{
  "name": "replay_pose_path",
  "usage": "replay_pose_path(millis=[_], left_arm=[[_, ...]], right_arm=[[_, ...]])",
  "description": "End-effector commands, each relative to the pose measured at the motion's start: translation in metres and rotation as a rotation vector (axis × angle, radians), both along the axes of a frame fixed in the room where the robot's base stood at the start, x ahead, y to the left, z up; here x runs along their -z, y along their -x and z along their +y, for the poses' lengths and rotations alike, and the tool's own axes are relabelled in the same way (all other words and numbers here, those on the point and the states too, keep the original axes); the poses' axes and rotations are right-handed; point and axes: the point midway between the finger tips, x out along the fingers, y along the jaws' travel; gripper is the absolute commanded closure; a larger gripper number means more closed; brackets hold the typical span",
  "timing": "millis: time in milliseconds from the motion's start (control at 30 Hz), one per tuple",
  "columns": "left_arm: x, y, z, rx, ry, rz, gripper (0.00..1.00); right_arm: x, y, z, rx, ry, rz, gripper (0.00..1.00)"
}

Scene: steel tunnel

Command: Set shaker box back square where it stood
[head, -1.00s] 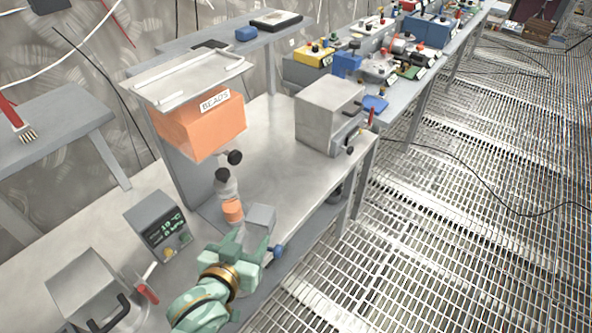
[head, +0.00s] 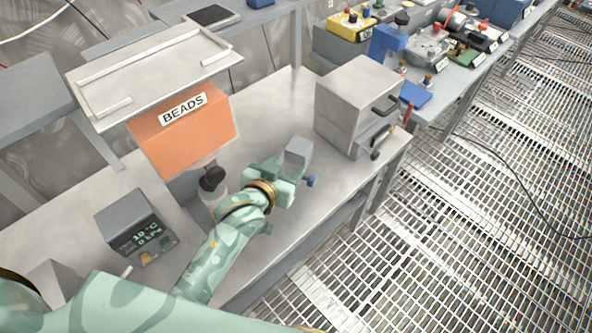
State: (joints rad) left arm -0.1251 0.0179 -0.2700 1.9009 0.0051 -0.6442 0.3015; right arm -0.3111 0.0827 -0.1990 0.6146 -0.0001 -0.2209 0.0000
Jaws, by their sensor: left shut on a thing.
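The shaker box, which I take to be the small grey box (head: 298,151) with a blue knob (head: 310,181), is at the fingers of my left gripper (head: 282,174). The gripper is shut on it, and the fingers cover its near left side. The box is over the front half of the steel bench (head: 262,125), left of the larger grey cabinet. I cannot tell whether its underside touches the bench. My right gripper is not in view.
An orange BEADS hopper (head: 185,135) hangs under a tray-topped stand, with a black-knobbed part (head: 212,179) below it. A display unit (head: 137,226) stands to the left. The grey cabinet (head: 355,103) stands to the right. Bare bench top lies behind the box.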

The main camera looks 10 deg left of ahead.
Motion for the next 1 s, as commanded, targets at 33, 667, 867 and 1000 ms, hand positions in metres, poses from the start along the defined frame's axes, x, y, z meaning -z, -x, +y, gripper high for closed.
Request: replay_pose_path(millis=[33,667,867,1000], left_arm=[[0.010,-0.017,0.000,0.000,0.000,-0.004,0.90],[0.092,-0.071,0.001,0.001,0.000,0.002,0.90],[0.099,-0.071,0.001,0.001,0.001,-0.003,0.90],[0.099,-0.071,0.000,0.001,0.001,-0.003,0.90]], right_arm=[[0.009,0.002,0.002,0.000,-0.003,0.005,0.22],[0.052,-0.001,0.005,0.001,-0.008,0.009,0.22],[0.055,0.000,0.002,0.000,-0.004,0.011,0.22],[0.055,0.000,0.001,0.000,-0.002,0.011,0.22]])
